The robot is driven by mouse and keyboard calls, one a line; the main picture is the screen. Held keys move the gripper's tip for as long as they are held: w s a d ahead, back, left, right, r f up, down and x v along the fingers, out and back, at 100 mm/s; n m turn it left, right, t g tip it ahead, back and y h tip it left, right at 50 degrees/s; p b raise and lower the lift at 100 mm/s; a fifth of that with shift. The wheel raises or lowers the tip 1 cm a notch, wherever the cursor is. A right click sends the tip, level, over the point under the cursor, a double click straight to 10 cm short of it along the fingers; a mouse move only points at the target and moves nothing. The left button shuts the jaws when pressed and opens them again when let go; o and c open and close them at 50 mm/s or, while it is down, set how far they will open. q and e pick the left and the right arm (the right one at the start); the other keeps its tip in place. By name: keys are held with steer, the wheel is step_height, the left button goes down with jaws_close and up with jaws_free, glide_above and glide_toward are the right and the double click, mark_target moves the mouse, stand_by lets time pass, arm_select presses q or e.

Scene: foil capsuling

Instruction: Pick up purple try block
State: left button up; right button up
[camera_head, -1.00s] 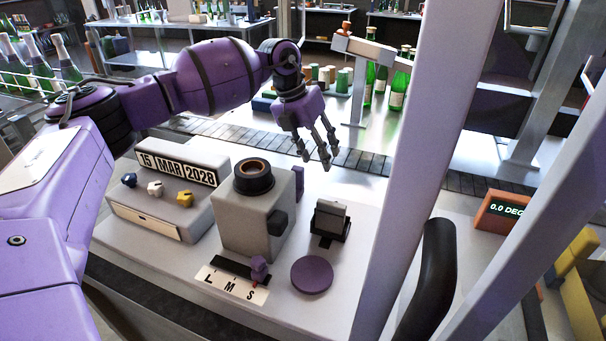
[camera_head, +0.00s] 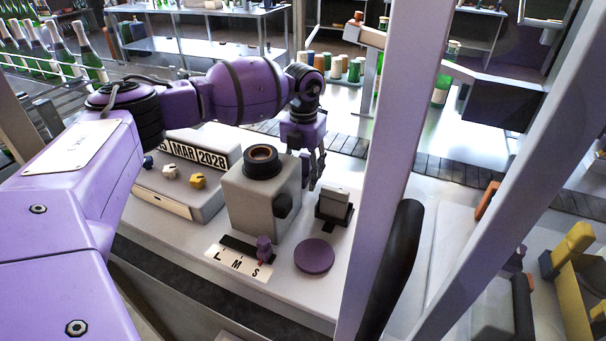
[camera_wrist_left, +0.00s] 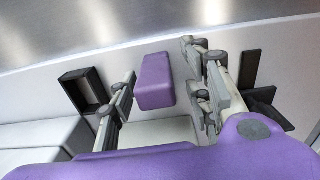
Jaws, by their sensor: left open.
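The purple try block (camera_wrist_left: 153,82) shows in the left wrist view between the two fingers of my left gripper (camera_wrist_left: 165,66). The fingers stand apart on either side of it, with gaps visible, and are not closed on it. In the head view my left gripper (camera_head: 316,170) points down just behind the right side of the grey box with the dark round top (camera_head: 255,205). The block is mostly hidden there by the box and the fingers. My right gripper is in neither view.
A grey date unit (camera_head: 185,180) with small knobs stands left of the box. A small black stand (camera_head: 333,207) and a purple disc (camera_head: 314,255) are to the right. A small purple knob (camera_head: 264,246) sits by the L M S scale. A pale upright post (camera_head: 385,150) rises at the right.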

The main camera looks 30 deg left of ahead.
arm_select(q)
steer(key=shift+w+a+f, duration=0.1)
steer(key=shift+f, duration=0.3)
jaws_close()
steer(key=shift+r, duration=0.15)
